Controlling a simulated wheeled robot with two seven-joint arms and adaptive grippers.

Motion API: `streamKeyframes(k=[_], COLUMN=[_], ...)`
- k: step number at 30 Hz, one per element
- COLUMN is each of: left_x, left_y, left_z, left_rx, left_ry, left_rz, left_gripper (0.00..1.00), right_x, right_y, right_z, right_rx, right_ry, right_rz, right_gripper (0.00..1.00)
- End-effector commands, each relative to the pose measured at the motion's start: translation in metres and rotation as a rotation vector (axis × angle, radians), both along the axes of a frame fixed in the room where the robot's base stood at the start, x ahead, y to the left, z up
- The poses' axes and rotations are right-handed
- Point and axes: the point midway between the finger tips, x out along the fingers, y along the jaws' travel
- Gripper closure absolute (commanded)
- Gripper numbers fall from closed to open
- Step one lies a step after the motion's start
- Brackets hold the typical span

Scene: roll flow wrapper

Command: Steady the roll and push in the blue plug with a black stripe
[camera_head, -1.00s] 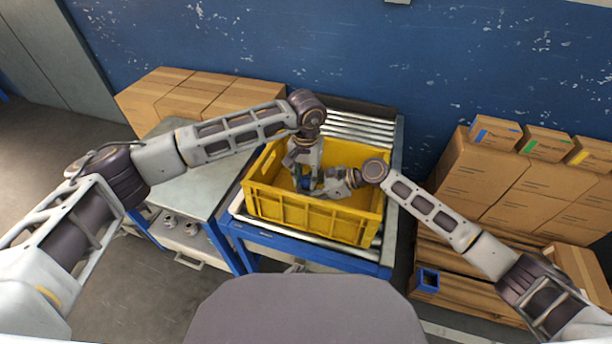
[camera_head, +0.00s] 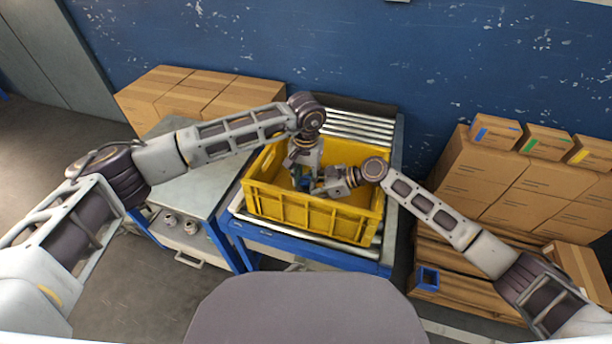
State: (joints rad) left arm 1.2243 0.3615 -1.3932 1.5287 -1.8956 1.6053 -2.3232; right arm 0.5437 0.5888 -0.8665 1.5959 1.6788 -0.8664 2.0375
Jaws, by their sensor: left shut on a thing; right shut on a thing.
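Both grippers meet inside the yellow crate (camera_head: 312,215), near its left end. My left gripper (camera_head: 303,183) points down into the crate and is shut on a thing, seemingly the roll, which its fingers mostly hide. My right gripper (camera_head: 316,189) comes in low from the right, nearly level, its tips close beside the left fingers. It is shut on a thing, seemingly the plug. A small patch of blue (camera_head: 306,184) shows between the two grippers. The black stripe is too small to make out, and I cannot tell how far the plug sits in the roll.
The crate stands on a blue-framed roller conveyor (camera_head: 362,127), its walls close around both grippers. A grey metal table (camera_head: 185,187) is at the left. Cardboard boxes (camera_head: 500,165) are stacked at the right, more (camera_head: 195,95) at the back left. The crate's right part looks empty.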

Motion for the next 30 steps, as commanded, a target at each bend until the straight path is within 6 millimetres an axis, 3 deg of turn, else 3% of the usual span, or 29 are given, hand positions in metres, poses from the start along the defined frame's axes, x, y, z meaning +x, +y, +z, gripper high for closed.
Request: streamKeyframes(k=[30], left_x=[0.000], left_y=[0.000], left_z=[-0.011], left_rx=[0.000], left_ry=[0.000], left_rz=[0.000], left_gripper=[0.77], right_x=[-0.001], right_y=[-0.001], right_z=[-0.002], right_rx=[-0.003], right_ry=[0.002], right_rz=[0.000], right_gripper=[0.81])
